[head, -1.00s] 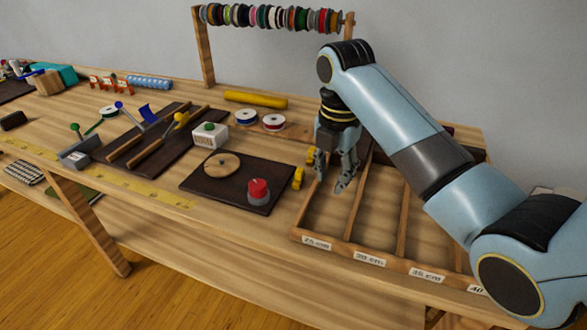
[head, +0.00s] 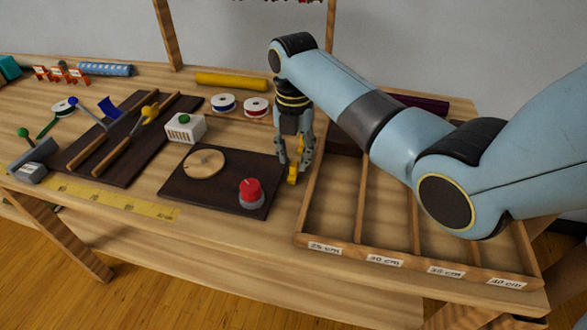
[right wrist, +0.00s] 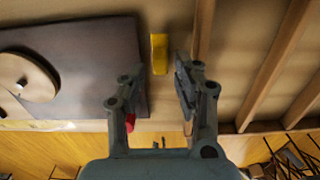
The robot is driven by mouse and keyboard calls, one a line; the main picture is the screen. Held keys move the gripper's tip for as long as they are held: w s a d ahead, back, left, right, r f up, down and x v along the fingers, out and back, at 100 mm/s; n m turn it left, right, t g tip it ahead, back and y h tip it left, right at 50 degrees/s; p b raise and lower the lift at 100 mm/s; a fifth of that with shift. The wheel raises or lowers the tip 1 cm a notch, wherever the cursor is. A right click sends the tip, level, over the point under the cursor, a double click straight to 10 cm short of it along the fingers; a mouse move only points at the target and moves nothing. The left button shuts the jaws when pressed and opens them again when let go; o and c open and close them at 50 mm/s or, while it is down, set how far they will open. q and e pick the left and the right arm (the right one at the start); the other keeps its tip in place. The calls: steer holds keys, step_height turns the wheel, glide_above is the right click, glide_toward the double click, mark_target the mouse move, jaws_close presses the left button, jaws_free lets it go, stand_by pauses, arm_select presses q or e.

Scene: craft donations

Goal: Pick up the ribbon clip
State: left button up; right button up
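The ribbon clip (head: 294,175), a small yellow piece, lies on the bench between the dark board and the divided tray. My right gripper (head: 292,163) is above it, pointing down, and partly hides it in the head view. In the right wrist view the clip (right wrist: 159,52) shows ahead of the fingertips, nearer the left finger's line. The fingers of my right gripper (right wrist: 160,78) are apart with nothing between them. I cannot tell the exact height of the fingertips over the clip. My left gripper is not in view.
The dark board (head: 225,190) with a wooden disc (head: 204,163) and red button (head: 250,191) is left of the clip. The divided tray (head: 345,252) with length labels is close on the right. Two ribbon spools (head: 223,103) and a yellow roll (head: 231,80) lie behind.

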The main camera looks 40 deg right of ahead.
mark_target(294, 164)
step_height(294, 164, down, 3)
steer(key=shift+r, duration=0.15)
steer(key=shift+f, duration=0.2)
steer(key=shift+c, duration=0.7)
steer(key=c, duration=0.4)
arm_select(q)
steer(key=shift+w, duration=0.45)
arm_select(e)
steer(key=shift+o, duration=0.2)
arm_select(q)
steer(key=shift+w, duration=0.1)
arm_select(e)
steer(key=shift+r, duration=0.4)
steer(key=r, duration=0.2)
steer(key=s+r, duration=0.1)
steer(key=r, duration=0.1)
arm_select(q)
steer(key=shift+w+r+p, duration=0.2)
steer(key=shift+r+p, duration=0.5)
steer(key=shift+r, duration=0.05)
arm_select(e)
steer(key=s+r, duration=0.6)
steer(key=s, duration=0.4)
steer(key=shift+s+d, duration=0.35)
steer(key=shift+d, duration=0.1)
